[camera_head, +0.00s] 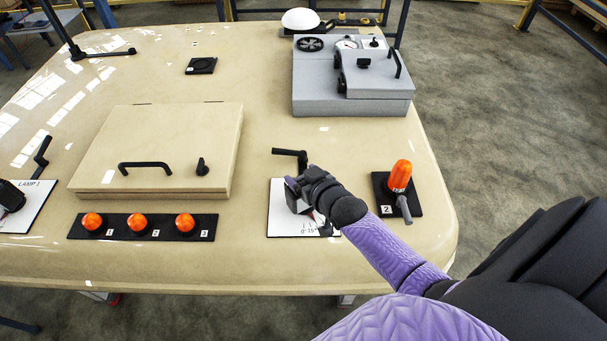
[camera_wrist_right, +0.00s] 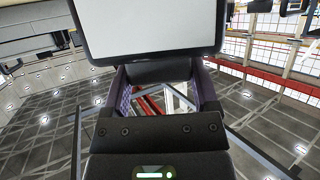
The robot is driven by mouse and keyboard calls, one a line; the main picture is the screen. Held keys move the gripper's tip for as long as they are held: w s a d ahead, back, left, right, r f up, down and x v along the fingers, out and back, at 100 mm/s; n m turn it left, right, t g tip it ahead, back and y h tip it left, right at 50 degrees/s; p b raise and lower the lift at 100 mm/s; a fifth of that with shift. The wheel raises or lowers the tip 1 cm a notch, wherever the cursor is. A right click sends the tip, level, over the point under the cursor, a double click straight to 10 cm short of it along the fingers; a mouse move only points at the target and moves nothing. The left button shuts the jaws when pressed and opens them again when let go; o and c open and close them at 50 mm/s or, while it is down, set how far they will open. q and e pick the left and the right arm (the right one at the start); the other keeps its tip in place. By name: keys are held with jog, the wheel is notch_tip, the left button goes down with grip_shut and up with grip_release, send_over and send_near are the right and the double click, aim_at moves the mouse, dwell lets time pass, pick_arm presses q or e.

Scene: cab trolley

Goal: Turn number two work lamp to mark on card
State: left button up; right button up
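A white card (camera_head: 282,228) with print, partly legible as "0° 15", lies on the middle of the table. A black bent handle (camera_head: 290,153) stands at its back edge. My right gripper (camera_head: 298,190) is low over the card; it and my wrist hide most of the number two work lamp, so I cannot tell whether they touch. In the right wrist view, a white panel with a black rim (camera_wrist_right: 150,25) fills the top, very close; it may be the lamp's face. The fingertips are hidden, so their opening does not show. My left gripper is not in view.
Orange knobs (camera_head: 138,224) on a black strip and a cream hatch (camera_head: 160,145) lie left. Lamp 1's card (camera_head: 28,210) is at far left. A grey box (camera_head: 350,100) stands at the back right.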

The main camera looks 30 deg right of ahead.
jog(key=shift+c, duration=1.2)
jog(key=shift+w+r+m+h+p, duration=0.1)
jog(key=shift+r+m+h+p, duration=0.2)
jog(key=shift+m+h+p, duration=0.35)
jog(key=shift+f+m+g+h, duration=0.15)
jog(key=shift+m+g+h, duration=0.15)
jog(key=shift+m+h, duration=0.7)
jog(key=o, duration=1.1)
jog(key=shift+f, duration=0.1)
